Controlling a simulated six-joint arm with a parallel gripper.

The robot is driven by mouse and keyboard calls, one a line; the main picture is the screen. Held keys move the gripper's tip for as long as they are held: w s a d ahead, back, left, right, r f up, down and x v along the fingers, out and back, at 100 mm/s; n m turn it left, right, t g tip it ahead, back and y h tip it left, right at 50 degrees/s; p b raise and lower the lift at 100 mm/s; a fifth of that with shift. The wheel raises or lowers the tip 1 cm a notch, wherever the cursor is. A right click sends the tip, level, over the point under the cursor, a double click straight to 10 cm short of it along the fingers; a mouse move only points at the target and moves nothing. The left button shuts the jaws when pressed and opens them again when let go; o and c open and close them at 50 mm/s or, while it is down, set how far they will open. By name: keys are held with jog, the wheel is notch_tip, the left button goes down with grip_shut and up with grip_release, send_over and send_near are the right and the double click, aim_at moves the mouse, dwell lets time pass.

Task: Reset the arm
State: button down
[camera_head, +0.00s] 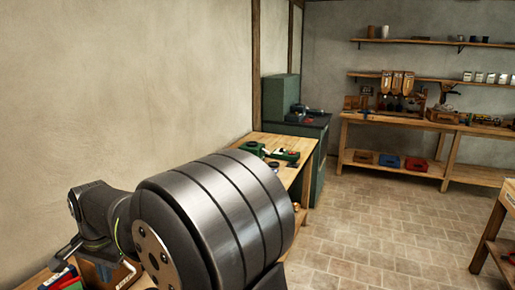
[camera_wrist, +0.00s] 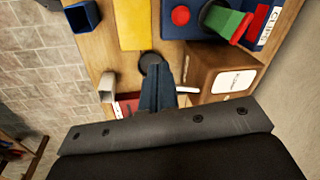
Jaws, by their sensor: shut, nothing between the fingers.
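My gripper (camera_wrist: 158,70) shows in the wrist view, its dark fingers together at the middle of the picture with nothing between them. It is over a wooden bench top (camera_wrist: 108,52). A dark round object (camera_wrist: 150,60) appears beside the fingertips; I cannot tell how far below them it lies.
In the wrist view, a brown box (camera_wrist: 208,68), a yellow sheet (camera_wrist: 133,20), a blue bin (camera_wrist: 82,17), a red button (camera_wrist: 181,15), a green-topped object (camera_wrist: 226,22) and a pale cup (camera_wrist: 106,86) crowd the bench. Open tiled floor (camera_head: 370,225) lies right of the arm.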

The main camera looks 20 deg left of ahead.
jog(key=shift+s+a+f+m+g+y, duration=0.1)
jog(key=shift+a+f+m+g+y, duration=1)
jog(key=shift+f+m+g, duration=0.15)
jog(key=c, duration=2.1)
grip_release()
